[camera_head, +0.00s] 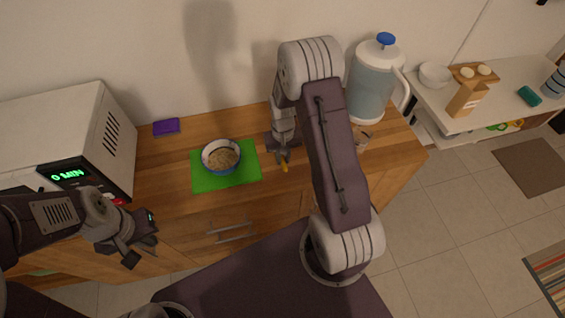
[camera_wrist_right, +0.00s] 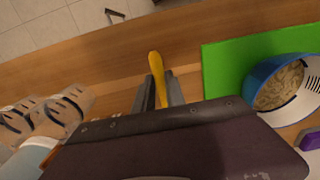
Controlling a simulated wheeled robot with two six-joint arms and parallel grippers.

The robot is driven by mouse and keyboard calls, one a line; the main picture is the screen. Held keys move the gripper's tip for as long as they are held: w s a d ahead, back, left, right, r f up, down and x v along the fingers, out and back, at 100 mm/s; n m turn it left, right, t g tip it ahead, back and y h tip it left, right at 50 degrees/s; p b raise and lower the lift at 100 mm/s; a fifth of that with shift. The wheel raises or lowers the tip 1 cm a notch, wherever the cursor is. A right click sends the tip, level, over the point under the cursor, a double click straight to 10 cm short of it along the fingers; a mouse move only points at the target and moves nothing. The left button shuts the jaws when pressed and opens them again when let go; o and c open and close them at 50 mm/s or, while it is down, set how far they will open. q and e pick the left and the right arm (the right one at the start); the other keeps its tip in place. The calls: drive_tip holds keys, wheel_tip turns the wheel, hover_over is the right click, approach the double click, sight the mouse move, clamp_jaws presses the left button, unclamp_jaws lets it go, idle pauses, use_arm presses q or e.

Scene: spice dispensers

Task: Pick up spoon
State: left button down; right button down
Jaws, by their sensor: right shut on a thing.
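A yellow spoon handle (camera_wrist_right: 157,68) shows between the fingers of my right gripper (camera_wrist_right: 159,92) in the right wrist view. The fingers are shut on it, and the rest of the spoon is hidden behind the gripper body. In the head view the yellow spoon (camera_head: 284,165) shows under the right gripper (camera_head: 283,156), just right of the green mat (camera_head: 198,180). I cannot tell whether the spoon touches the counter. My left gripper (camera_head: 141,250) is at the lower left, in front of the counter, and its jaws look apart and empty.
A bowl of grainy food (camera_head: 221,157) stands on the green mat. A blue-lidded pitcher (camera_head: 371,86) and small glasses (camera_wrist_right: 70,104) stand to the right.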

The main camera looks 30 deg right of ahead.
drive_tip(key=s+r, duration=0.6)
drive_tip(key=s, duration=0.5)
drive_tip(key=shift+s+a+r+b, duration=0.2)
drive_tip(key=shift+s+r+b, duration=0.1)
drive_tip(key=shift+s+r, duration=0.1)
